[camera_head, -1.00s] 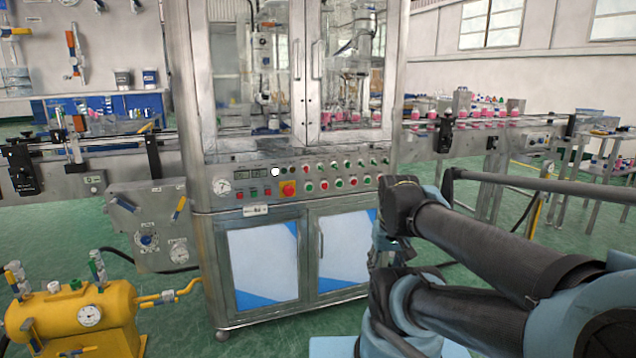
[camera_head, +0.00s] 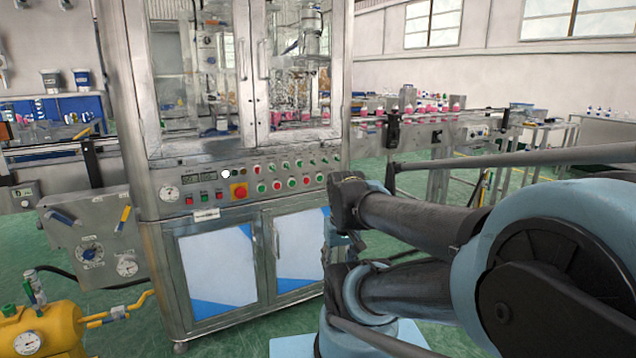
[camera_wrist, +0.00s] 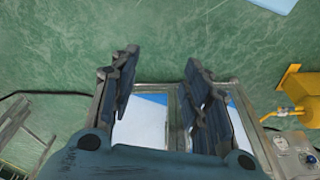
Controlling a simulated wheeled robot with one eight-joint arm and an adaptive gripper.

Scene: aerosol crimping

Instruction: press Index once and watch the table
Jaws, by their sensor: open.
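The crimping machine's control panel (camera_head: 245,182) runs across the cabinet front below the glass doors. It carries rows of red and green buttons, two small displays, a dial, a white lamp and a red knob on a yellow plate (camera_head: 238,191). The button labels are too small to read, so I cannot tell which one is Index. The table inside is only partly visible behind the glass doors (camera_head: 255,70). My gripper (camera_wrist: 162,62) is open and empty in the wrist view, its fingers pointing over the green floor, with the cabinet's lower doors (camera_wrist: 143,115) behind them. It is apart from the panel.
A conveyor with pink-marked cans (camera_head: 430,112) extends right of the cabinet. A grey side box with gauges (camera_head: 95,240) is on the left. A yellow tank (camera_head: 40,330) stands at lower left.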

